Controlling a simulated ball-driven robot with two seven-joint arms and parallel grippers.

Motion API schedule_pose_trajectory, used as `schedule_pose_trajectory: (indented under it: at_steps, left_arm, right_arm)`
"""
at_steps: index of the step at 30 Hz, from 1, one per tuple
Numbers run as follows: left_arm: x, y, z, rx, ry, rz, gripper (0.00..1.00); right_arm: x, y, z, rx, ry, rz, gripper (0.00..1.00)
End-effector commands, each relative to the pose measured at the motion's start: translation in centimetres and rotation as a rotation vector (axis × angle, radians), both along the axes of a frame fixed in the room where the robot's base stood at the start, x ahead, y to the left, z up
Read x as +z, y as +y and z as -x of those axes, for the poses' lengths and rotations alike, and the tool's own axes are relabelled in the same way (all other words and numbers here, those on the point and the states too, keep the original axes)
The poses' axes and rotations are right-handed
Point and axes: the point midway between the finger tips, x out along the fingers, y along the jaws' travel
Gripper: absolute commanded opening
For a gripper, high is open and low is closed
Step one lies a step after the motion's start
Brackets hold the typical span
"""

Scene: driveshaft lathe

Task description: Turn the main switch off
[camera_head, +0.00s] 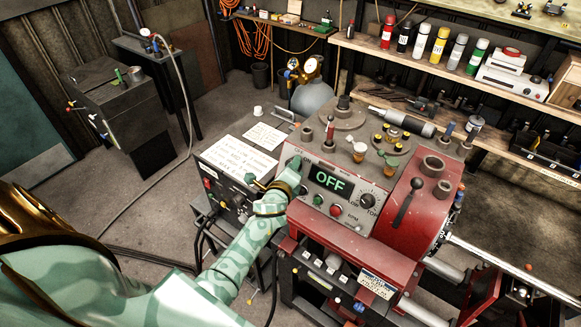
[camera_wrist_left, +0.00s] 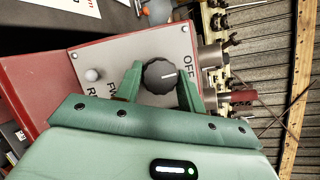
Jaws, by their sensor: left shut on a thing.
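The lathe's grey control panel (camera_head: 341,211) is on top of the red headstock, and its display (camera_head: 329,181) reads OFF in green. My left gripper (camera_head: 294,164) is at the panel's upper left corner and hides the switch there. In the left wrist view, the switch is a round black knob (camera_wrist_left: 160,77) between the two green fingers of my left gripper (camera_wrist_left: 159,84), which is shut on it. The knob's white line points right, toward the printed OFF label (camera_wrist_left: 188,66). Other printed labels lie to the lower left. My right gripper is not in view.
A second dial (camera_head: 367,200), a red button (camera_head: 336,211) and a green button (camera_head: 318,200) are on the panel. A black lever (camera_head: 407,201) is on the red housing to the right. Cups and tools crowd the headstock top. Shelves with spray cans (camera_head: 440,45) stand behind.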

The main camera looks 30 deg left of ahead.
Motion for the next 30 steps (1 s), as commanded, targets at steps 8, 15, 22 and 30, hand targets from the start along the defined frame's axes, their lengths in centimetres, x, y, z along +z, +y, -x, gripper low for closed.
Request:
schedule_pose_trajectory:
  at_steps: [8,15,22,30]
  left_arm:
    - [-0.1,0.0,0.1,0.002,0.002,0.004,0.42]
    - [-0.1,0.0,0.0,0.001,0.000,0.002,0.61]
    - [0.2,-0.3,0.9,0.000,0.001,0.001,0.61]
    - [1.5,-2.1,6.9,0.000,0.002,0.002,0.61]
  right_arm:
    - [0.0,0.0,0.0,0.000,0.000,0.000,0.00]
    - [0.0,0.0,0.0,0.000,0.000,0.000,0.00]
    - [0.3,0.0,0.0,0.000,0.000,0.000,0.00]
    - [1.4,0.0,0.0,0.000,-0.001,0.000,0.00]
